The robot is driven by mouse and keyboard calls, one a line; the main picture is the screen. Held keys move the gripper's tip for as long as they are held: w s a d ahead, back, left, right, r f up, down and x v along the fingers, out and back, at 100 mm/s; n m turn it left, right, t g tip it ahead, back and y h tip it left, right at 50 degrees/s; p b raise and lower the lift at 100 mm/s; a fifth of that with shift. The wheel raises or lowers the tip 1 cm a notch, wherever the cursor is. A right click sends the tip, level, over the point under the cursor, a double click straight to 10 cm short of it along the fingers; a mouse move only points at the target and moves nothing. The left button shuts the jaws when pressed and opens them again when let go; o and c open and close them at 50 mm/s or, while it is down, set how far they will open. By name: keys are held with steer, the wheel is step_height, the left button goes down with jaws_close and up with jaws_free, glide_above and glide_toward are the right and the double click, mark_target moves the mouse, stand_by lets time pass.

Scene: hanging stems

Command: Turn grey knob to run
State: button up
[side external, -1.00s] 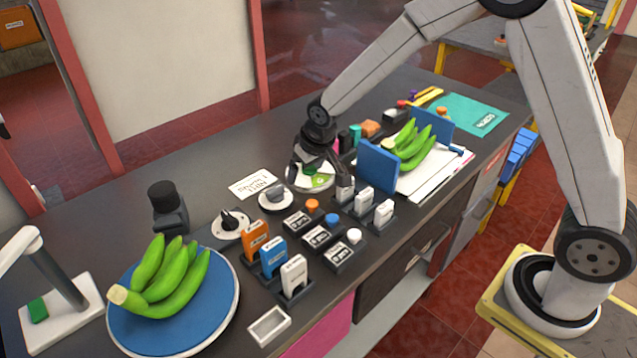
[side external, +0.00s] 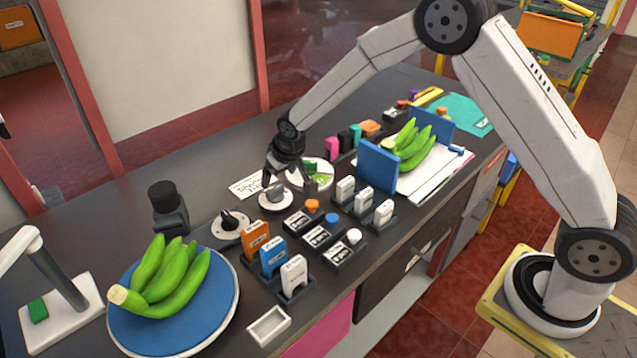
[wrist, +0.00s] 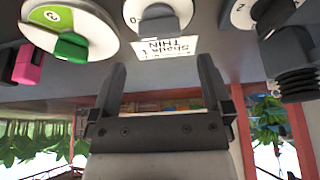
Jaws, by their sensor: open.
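The grey knob (side external: 276,191) sits on a round white dial plate (side external: 268,207) on the dark counter. The wrist view also shows the grey knob (wrist: 158,24), at the top middle, on its plate with a "0" mark. My gripper (side external: 284,179) is open and close above the grey knob. In the wrist view my gripper's fingers (wrist: 162,66) are spread apart with nothing between them, and the knob lies beyond the tips. I cannot tell from these views whether a fingertip touches it. The word "run" is not readable on the dial.
A green knob (wrist: 72,47) on a white dial is beside the grey one; a black knob (side external: 231,217) is on the other side. A white card (side external: 247,187) lies behind. Label holders, a blue plate (side external: 225,310) with bananas and a black post (side external: 166,205) stand nearby.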

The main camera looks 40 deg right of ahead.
mark_target(275, 189)
steer(key=shift+x, duration=3.05)
steer(key=c, duration=1.2)
steer(key=shift+o, duration=0.2)
